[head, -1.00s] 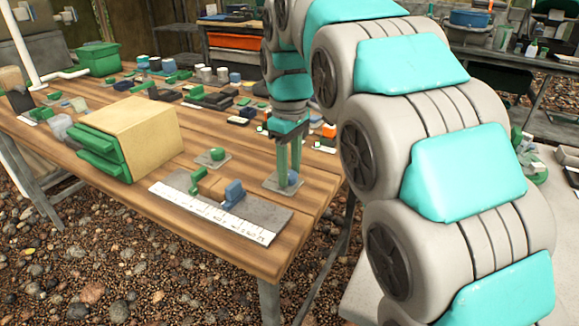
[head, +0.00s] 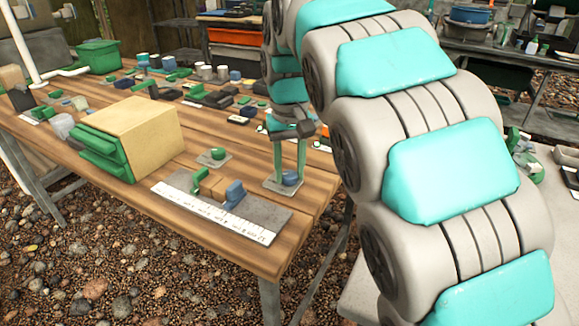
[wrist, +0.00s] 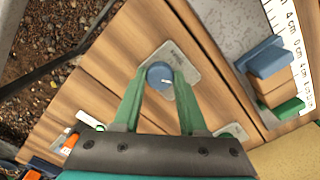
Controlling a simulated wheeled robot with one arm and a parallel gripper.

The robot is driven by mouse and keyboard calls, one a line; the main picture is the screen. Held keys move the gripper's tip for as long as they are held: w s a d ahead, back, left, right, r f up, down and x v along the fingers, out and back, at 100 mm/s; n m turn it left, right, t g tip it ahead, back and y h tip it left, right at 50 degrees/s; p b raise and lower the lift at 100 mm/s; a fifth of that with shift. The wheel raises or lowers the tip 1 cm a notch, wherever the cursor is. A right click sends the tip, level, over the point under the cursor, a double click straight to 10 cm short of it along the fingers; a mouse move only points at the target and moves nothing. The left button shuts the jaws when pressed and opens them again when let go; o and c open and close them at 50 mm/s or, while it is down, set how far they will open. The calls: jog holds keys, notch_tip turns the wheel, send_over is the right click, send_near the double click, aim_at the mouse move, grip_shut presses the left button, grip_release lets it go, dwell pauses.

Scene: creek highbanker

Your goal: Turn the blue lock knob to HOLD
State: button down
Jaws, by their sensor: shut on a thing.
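The blue lock knob (head: 291,179) sits on a small grey plate (head: 271,185) near the right front edge of the wooden table. In the wrist view the round knob (wrist: 159,73) shows a short pale mark toward its lower right. Its plate (wrist: 186,60) has small lettering that I cannot read. My gripper (head: 290,176) points down with its green fingers on either side of the knob. In the wrist view my gripper (wrist: 161,77) is shut on the knob, and the fingers partly cover its sides.
A grey fixture with a white scale (head: 218,215) and a blue block (head: 235,195) lies left of the knob. A green knob on a plate (head: 217,154) stands behind it. A wooden box with green drawers (head: 145,135) stands farther left. The table's edge is close on the right.

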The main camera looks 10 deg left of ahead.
aim_at(289, 174)
dwell(0.3)
jog(key=shift+c, duration=2.2)
grip_release()
jog(key=shift+r+p, duration=0.55)
jog(key=shift+r, duration=3.45)
jog(key=shift+f, duration=0.1)
